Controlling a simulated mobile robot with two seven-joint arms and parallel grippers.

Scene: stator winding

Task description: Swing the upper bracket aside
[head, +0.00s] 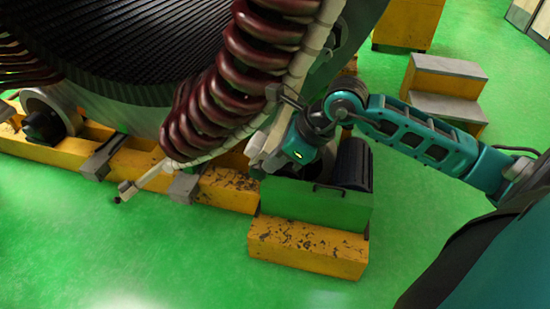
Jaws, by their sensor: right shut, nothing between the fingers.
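The large stator (120,50) fills the upper left, with dark red coil ends (250,50) along its rim. A pale support band (312,50) curves down beside the coils. A small dark grey bracket-like piece (284,97) sits at this band, just above my right wrist; I cannot tell for sure that it is the upper bracket. My right gripper (259,160) is shut and empty, close to the lower coils and the band. Its fingertips are small here, and I cannot tell whether they touch anything. My left gripper is out of view.
A green block (305,203) with a dark roller (352,163) stands below my right wrist. A worn yellow beam (228,190) runs under the stator, with a yellow block (305,245) in front. Yellow steps (443,82) stand at right. The green floor (120,260) is clear in front.

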